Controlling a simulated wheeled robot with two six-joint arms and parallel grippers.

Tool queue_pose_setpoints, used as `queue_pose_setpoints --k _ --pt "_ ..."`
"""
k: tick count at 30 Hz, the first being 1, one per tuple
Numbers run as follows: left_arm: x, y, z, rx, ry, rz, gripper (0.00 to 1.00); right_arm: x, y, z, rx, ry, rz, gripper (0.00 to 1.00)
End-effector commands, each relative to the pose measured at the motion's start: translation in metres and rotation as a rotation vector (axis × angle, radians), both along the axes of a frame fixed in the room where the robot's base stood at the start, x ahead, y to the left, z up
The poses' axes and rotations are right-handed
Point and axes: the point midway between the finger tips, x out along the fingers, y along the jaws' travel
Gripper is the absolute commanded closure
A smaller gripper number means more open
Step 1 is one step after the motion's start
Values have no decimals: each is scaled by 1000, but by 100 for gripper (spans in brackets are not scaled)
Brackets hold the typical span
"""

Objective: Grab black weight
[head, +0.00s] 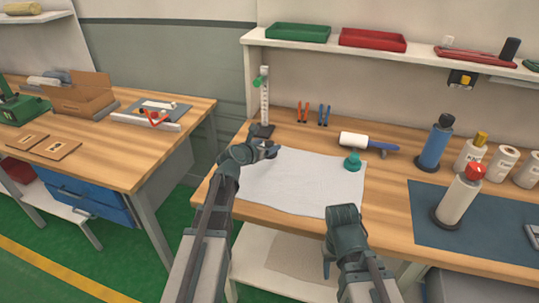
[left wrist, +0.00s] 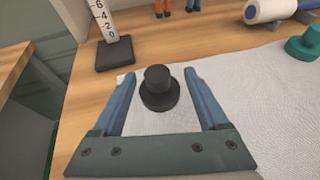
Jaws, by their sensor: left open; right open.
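The black weight (left wrist: 158,92), a round knob on a wider disc base, stands upright on the white cloth (left wrist: 240,92) near its back left corner. My left gripper (left wrist: 160,76) is open, with one blue finger on each side of the weight and a visible gap to both. In the head view my left gripper (head: 266,151) is over the cloth's back left corner and largely hides the weight. My right gripper (head: 343,218) is open and empty near the cloth's front right corner.
A height gauge (head: 264,100) on a black base stands just behind the left gripper. A teal weight (head: 352,162) and a white roller (head: 355,140) are to the right. The middle of the cloth (head: 300,185) is clear.

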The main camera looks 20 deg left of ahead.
Motion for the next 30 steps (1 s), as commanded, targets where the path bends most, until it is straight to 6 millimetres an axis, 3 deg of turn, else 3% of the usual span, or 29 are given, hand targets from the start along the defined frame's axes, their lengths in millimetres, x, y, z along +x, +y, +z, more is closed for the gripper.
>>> queue_pose_setpoints --k 10,20,27,30 --pt "14 -2 -8 0 0 0 23 0 0 -8 0 0 0 50" --pt "53 -8 -27 0 0 0 23 0 0 -28 0 0 0 50" --pt "54 -9 -26 0 0 1 23 0 0 -26 0 0 0 50" --pt "53 -8 -26 0 0 0 41 0 0 -26 0 0 0 50"
